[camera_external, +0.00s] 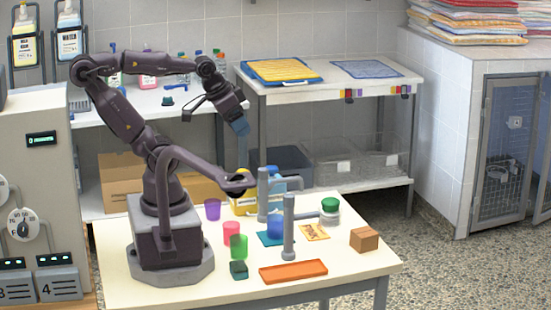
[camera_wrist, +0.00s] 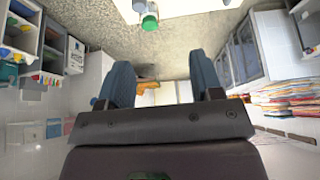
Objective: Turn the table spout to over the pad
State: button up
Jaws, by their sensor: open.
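A grey post with a short side arm, which looks like the table spout (camera_external: 289,230), stands upright on the cream table. My gripper (camera_external: 240,124) is open, empty and high above the table's back edge. Its two blue fingers show apart in the wrist view (camera_wrist: 160,62).
A shelf (camera_external: 330,88) stands behind. The table's front right corner is clear.

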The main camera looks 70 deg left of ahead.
jog(key=w+a+f+n+g, duration=0.4)
jog(key=w+a+f, duration=0.15)
jog(key=a, duration=0.35)
jog(key=n+g, duration=0.1)
send_over(263, 169)
notch_tip(263, 169, down, 3)
notch_tip(263, 169, down, 13)
jog(key=shift+a+r, duration=0.1)
jog(key=shift+g, duration=0.3)
grip_shut()
